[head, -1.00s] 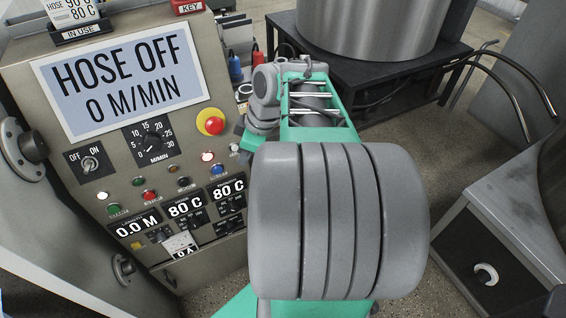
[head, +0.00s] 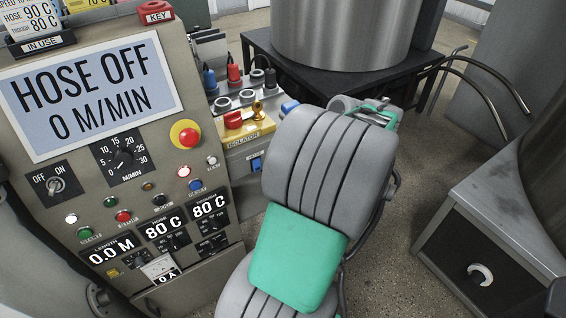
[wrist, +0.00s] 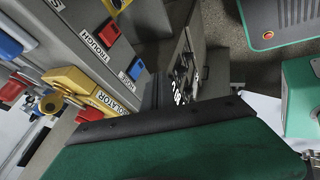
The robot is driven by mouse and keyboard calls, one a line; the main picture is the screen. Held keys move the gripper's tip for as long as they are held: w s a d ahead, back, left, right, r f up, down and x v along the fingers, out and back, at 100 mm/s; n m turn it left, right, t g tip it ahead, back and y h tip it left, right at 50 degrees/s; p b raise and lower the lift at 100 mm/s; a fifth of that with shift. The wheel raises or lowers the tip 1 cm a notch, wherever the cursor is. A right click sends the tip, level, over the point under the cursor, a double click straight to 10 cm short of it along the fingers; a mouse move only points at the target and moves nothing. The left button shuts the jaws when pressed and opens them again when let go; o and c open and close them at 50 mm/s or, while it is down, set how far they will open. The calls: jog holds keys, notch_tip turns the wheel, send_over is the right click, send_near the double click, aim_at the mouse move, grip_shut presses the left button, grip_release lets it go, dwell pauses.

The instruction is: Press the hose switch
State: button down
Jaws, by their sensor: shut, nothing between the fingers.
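The hose switch is a blue rocker (wrist: 137,68) beside a HOSE label in the wrist view. In the head view it is the small blue switch (head: 256,164) on the grey box below the yellow isolator, left of my arm. My gripper (wrist: 165,122) shows as a green body with a black edge across the bottom of the wrist view. It is shut and empty, apart from the switch in the picture; the depth between them is hard to judge. In the head view my arm hides the gripper.
The yellow isolator (wrist: 75,83) and a red rocker (wrist: 108,33) labelled TROUGH are close to the hose switch. The control panel (head: 90,180) with its HOSE OFF display stands left. A metal drum (head: 345,35) stands behind.

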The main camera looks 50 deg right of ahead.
aim_at(257, 165)
jog(key=w+f, duration=0.6)
jog(key=w, duration=0.1)
jog(key=shift+w+a, duration=0.15)
